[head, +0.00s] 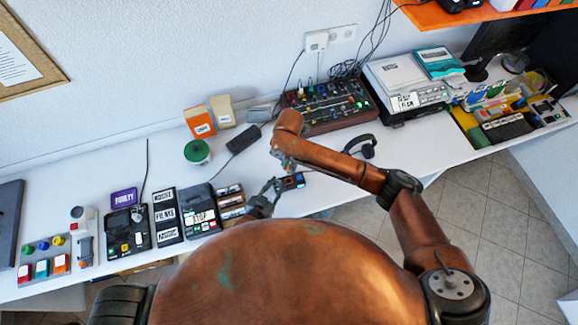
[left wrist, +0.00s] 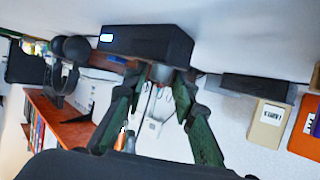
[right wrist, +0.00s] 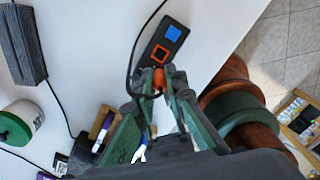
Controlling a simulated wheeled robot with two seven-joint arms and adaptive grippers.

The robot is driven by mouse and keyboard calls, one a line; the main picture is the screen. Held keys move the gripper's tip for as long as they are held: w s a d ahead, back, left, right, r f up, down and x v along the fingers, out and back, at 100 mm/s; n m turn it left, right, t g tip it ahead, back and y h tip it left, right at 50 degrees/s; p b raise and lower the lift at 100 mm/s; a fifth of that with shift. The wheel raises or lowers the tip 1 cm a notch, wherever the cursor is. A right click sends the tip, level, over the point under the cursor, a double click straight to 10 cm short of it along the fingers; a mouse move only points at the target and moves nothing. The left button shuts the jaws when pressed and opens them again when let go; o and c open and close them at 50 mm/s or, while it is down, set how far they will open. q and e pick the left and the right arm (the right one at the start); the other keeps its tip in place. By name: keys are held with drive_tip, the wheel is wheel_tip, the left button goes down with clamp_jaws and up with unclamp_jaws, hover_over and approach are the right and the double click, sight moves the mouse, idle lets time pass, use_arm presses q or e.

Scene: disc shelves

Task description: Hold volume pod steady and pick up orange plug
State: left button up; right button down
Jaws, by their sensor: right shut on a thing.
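The volume pod (right wrist: 168,42) is a dark, narrow box with a blue square and an orange-rimmed square on its top. It lies near the desk's front edge and shows small in the head view (head: 292,181). The orange plug (right wrist: 159,79) is at its near end, between the fingertips of my right gripper (right wrist: 153,86), which is shut on it. In the left wrist view the pod (left wrist: 150,42) is a black box with a small lit display. My left gripper (left wrist: 163,84) is open, its fingertips spread on both sides of a grey cylinder (left wrist: 161,72) at the pod. Contact there is unclear.
A black cable runs beside the pod. A dark adapter (head: 243,139), a green roll (head: 197,152) and a mixer (head: 325,104) stand behind. Headphones (head: 361,146) lie to the right. Black label boxes (head: 167,217) crowd the left. Floor (head: 480,215) lies beyond the front edge.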

use_arm(q)
drive_tip(key=shift+o, duration=1.3)
drive_tip(key=v, duration=1.2)
drive_tip(key=shift+s+f, duration=0.1)
